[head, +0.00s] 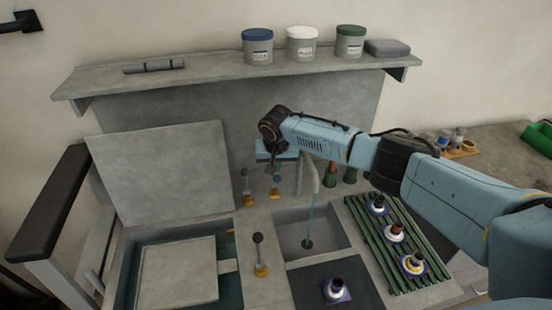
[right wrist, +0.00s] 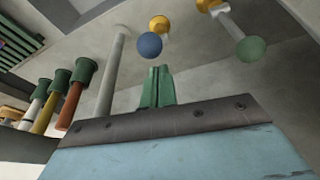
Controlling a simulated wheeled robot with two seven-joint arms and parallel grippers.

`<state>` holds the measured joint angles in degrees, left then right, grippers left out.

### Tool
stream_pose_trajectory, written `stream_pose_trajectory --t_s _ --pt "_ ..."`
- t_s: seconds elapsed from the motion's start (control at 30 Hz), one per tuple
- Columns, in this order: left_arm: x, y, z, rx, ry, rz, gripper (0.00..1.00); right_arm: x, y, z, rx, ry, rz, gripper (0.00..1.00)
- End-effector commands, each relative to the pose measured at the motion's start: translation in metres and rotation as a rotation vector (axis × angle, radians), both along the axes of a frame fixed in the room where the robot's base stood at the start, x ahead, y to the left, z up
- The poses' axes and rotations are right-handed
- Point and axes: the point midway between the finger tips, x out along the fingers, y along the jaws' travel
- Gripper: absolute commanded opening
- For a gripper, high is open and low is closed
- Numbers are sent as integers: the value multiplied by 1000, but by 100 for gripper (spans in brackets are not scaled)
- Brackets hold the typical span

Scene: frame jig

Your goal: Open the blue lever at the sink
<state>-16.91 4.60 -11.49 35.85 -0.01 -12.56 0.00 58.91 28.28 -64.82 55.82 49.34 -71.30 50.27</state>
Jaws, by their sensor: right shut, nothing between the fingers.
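The blue-knobbed lever (right wrist: 150,45) stands on a yellow base close beside the pale spout (right wrist: 112,70) in the right wrist view. A green-knobbed lever (right wrist: 250,48) is on its other side. In the head view the lever nearest the spout (head: 309,172) is partly hidden under my right wrist. My right gripper (right wrist: 157,74) is shut and empty, its green fingertips close to the blue knob; I cannot tell whether they touch. A thin bluish stream (head: 310,215) runs from the spout into the sink basin (head: 335,225). My left gripper is not in view.
Another dark-knobbed lever (head: 258,250) stands at the basin's left. A green rack (head: 380,255) with several upright items is at right. A grey board (head: 165,170) leans at left. A shelf (head: 215,72) with three lidded tubs (head: 302,45) runs behind.

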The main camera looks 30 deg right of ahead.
Motion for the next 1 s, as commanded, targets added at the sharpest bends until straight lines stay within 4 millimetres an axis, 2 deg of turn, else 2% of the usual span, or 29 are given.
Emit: stream_pose_trajectory --t_s 0.2,0.67,1.0 --pt "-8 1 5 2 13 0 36 -10 4 1 0 1 0 0" --pt "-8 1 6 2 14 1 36 -12 5 0 -1 -1 0 0" --pt "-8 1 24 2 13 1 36 -15 9 0 -11 -46 3 0"
